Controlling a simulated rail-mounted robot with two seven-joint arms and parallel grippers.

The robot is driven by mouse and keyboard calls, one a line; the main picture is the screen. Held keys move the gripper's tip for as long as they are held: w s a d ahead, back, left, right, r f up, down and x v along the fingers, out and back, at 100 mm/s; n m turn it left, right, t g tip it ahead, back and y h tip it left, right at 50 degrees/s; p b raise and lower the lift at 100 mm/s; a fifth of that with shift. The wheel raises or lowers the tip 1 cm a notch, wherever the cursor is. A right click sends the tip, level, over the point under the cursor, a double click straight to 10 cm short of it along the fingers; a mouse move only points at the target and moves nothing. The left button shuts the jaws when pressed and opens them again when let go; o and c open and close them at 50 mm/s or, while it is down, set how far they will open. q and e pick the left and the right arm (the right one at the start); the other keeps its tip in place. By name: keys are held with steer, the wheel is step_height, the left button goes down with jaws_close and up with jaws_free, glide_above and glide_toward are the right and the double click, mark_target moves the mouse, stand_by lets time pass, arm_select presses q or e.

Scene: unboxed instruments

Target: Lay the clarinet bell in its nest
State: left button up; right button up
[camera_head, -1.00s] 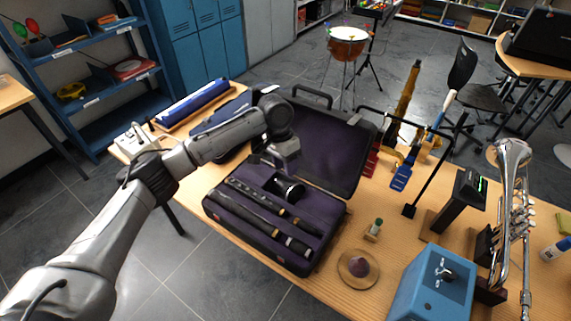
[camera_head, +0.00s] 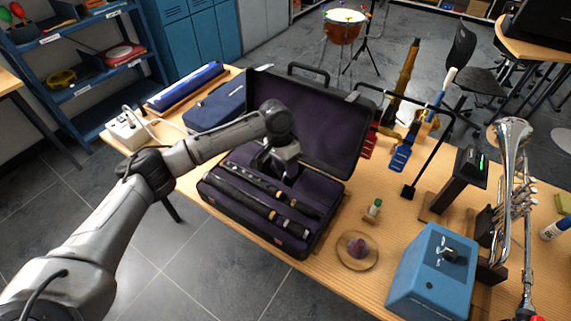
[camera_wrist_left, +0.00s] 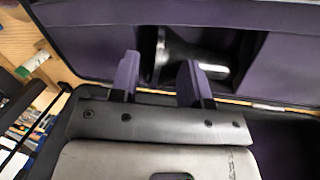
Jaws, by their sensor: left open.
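The clarinet case (camera_head: 213,200) lies open on the table with a purple lining, its lid (camera_head: 318,125) raised behind. Dark clarinet joints (camera_head: 262,207) lie in its front slots. My left gripper (camera_head: 275,172) is over the back part of the case and hides most of that area, including the bell. In the left wrist view the open fingers (camera_wrist_left: 158,82) point at a purple-walled compartment. The clarinet bell (camera_wrist_left: 185,52), dark with a shiny pale part, lies in that compartment beyond and between the fingertips. I see no contact between fingers and bell.
A small bottle (camera_head: 375,208), a round wooden stand (camera_head: 356,251) and a blue box (camera_head: 433,272) stand right of the case. A trumpet (camera_head: 513,190) is farther right. A blue case (camera_head: 215,108) lies at the back left.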

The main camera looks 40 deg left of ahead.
arm_select(q)
jaws_close()
jaws_free()
stand_by(0.4)
steer(key=shift+r, duration=0.15)
steer(key=p+v, duration=0.4)
steer(key=v, duration=0.9)
steer(key=shift+a+r, duration=0.1)
steer(key=shift+r, duration=0.2)
